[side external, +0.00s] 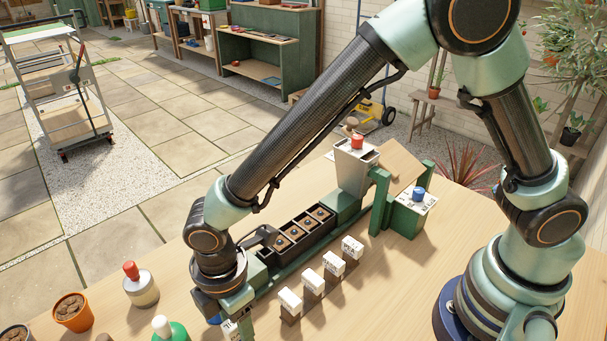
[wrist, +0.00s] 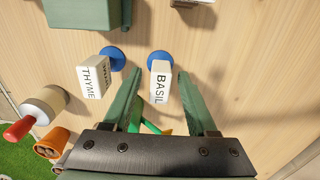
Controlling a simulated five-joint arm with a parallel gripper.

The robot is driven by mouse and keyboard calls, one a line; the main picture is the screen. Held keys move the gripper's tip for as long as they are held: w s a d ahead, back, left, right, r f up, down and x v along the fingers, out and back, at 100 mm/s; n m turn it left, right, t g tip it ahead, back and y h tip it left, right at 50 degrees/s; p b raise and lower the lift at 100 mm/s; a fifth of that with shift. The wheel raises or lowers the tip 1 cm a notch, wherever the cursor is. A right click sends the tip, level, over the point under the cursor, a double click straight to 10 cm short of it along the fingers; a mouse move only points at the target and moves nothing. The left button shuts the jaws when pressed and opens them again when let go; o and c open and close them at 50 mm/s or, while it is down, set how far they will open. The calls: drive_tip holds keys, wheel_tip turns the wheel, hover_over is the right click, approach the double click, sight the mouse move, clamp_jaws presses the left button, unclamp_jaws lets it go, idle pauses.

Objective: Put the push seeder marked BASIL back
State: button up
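The push seeder marked BASIL (wrist: 160,84) shows in the wrist view as a white block with black letters and a blue disc at its far end. It lies between or just beyond the tips of my gripper's two green fingers (wrist: 160,84), which are spread with a gap on each side of it. A like seeder marked THYME (wrist: 93,82) is to its left, outside the fingers. In the side external view my gripper (side external: 240,309) is low at the bottom edge, beside a white block (side external: 230,329) whose lettering I cannot read. The gripper hides most of this area.
Several white labels on brown blocks (side external: 312,279) stand right of my gripper. Behind them is a dark tray (side external: 282,262) with square cells, and a green stand with a hopper (side external: 353,165). A red-knobbed jar (side external: 140,289) and an orange pot (side external: 72,314) are at left.

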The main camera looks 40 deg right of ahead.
wheel_tip(320, 180, up, 12)
drive_tip(key=w+d+r+m+t, duration=0.1)
drive_tip(key=d+r+m, duration=0.2)
drive_tip(key=d, duration=0.3)
drive_tip(key=w+d+r+m+t+y, duration=0.1)
drive_tip(key=w+d+r+m, duration=0.15)
drive_tip(key=d, duration=0.25)
drive_tip(key=w+d+r+m+t, duration=0.1)
drive_tip(key=d+r+m, duration=0.1)
drive_tip(key=d+m, duration=0.3)
drive_tip(key=s+d+m+t, duration=0.1)
drive_tip(key=s+d+m, duration=0.1)
drive_tip(key=d, duration=0.5)
drive_tip(key=s+d+r+m+t+h, duration=0.1)
drive_tip(key=s+d+m, duration=0.1)
drive_tip(key=d+m, duration=0.3)
drive_tip(key=shift+d+r+t, duration=0.25)
drive_tip(key=shift+d+t, duration=0.05)
drive_tip(key=shift+d, duration=1.15)
drive_tip(key=shift+m, duration=0.25)
